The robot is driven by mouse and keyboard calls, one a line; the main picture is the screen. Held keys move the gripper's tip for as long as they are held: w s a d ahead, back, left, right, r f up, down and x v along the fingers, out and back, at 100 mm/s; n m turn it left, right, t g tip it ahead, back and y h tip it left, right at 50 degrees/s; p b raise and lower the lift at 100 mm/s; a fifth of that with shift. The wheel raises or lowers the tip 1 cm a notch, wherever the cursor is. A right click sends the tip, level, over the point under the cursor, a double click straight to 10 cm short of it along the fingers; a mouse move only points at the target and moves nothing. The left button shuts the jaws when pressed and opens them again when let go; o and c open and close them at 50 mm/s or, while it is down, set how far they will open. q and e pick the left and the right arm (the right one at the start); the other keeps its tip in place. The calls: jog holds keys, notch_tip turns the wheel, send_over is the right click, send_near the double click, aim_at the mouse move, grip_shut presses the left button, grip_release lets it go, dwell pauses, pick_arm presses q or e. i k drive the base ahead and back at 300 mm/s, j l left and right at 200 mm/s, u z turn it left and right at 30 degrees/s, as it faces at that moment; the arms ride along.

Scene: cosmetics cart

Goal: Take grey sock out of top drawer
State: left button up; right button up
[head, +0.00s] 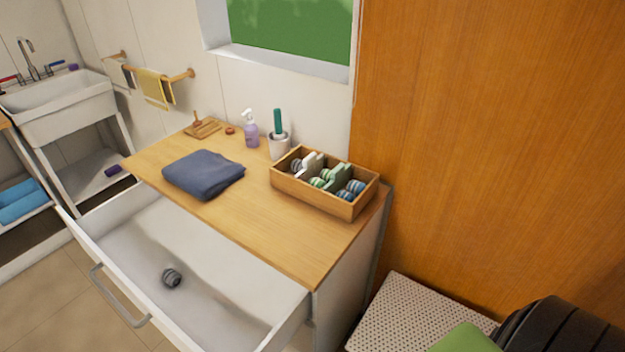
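The top drawer (225,265) of a white cabinet with a wooden top is pulled out wide. A small rolled grey sock (171,277) with darker stripes lies on the drawer floor, near the front panel and its metal handle (119,297). Nothing else shows inside the visible part of the drawer. Neither of my grippers shows in the head view.
On the cabinet top (262,233) are a folded blue cloth (204,174), a lilac pump bottle (251,130), a white cup (279,145) and a wooden divided box (313,196) of rolled socks. A white perforated surface (400,318) stands at lower right. Above the drawer is clear.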

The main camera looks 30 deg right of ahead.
aim_at(170, 275)
jog(key=z, duration=0.25)
jog(key=i+j+z, duration=0.1)
jog(key=j+z, duration=0.15)
jog(key=z, duration=0.15)
jog(key=j+z, duration=0.6)
jog(key=z, duration=0.2)
jog(key=j+z, duration=0.4)
jog(key=l, duration=0.1)
